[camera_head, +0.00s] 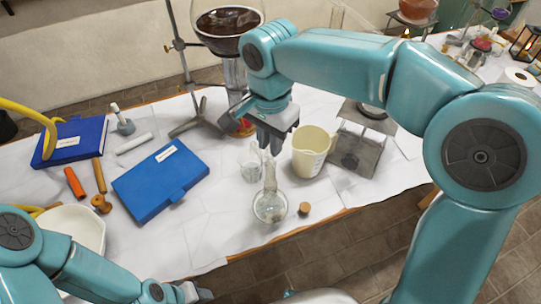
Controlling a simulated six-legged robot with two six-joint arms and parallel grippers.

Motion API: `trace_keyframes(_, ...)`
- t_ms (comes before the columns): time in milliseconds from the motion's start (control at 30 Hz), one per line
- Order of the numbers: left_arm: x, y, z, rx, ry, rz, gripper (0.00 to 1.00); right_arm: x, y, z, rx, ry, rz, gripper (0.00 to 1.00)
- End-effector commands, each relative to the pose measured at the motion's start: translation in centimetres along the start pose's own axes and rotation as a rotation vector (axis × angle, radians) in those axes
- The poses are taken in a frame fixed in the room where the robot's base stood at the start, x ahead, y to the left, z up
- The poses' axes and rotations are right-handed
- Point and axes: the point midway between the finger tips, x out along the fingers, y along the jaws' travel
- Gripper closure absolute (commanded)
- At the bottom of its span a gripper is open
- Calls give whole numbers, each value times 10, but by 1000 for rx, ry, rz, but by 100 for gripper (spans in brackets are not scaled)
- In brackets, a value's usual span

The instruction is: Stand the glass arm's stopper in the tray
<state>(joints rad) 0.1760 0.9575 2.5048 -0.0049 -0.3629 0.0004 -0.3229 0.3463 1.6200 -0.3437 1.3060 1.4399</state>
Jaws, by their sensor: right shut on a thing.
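My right gripper (269,149) points down over the front of the table and is shut at the top of a clear glass neck. This neck rises from a round glass flask (270,207) with a little pale matter in it. The fingers hide what exactly they hold. A small brown cork stopper (304,209) is on the table just right of the flask; I cannot tell if it is the glass arm's stopper. My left gripper (196,294) is at the bottom edge, partly cut off, its jaws unclear. I cannot make out a tray for certain.
A clear beaker (250,172) and a cream jug (311,151) flank the flask's neck. Blue binders (160,183) lie at left, near a white basin (78,222). A stand with a dark-filled bowl (228,22) is behind. White paper left of the flask is clear.

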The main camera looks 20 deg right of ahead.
Motion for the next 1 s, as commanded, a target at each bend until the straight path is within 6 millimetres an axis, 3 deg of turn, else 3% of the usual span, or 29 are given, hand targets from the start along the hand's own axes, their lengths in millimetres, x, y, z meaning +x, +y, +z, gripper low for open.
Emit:
trace_keyframes(700, -10, 4, 0, 0, 0, 0, 57, -12, 0, 0, 0, 0, 0, 100)
trace_keyframes(1000, -32, 12, 1, 0, 0, 0, 57, -37, 0, 0, 0, 0, -1, 100)
